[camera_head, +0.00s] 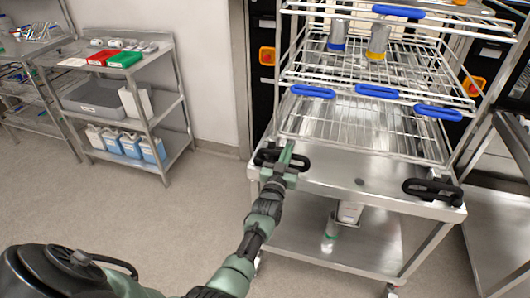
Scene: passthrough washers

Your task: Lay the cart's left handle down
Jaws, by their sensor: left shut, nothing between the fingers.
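The steel cart (345,180) stands ahead, right of centre, with two black loop handles at the front of its top. The left handle (265,157) is partly hidden behind my left gripper; I cannot tell whether it is raised or flat. The right handle (432,190) is at the cart's right front corner. My left gripper (286,154) is shut and empty, over the middle of the left handle. I cannot tell whether it touches the handle. My right gripper is not in view.
A wire rack with blue grips (376,91) sits on the cart, holding two small cups on an upper level. A steel shelf unit (150,115) with bins and bottles stands at the left wall. Another steel frame (510,140) stands close at right. The floor (130,210) at left is clear.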

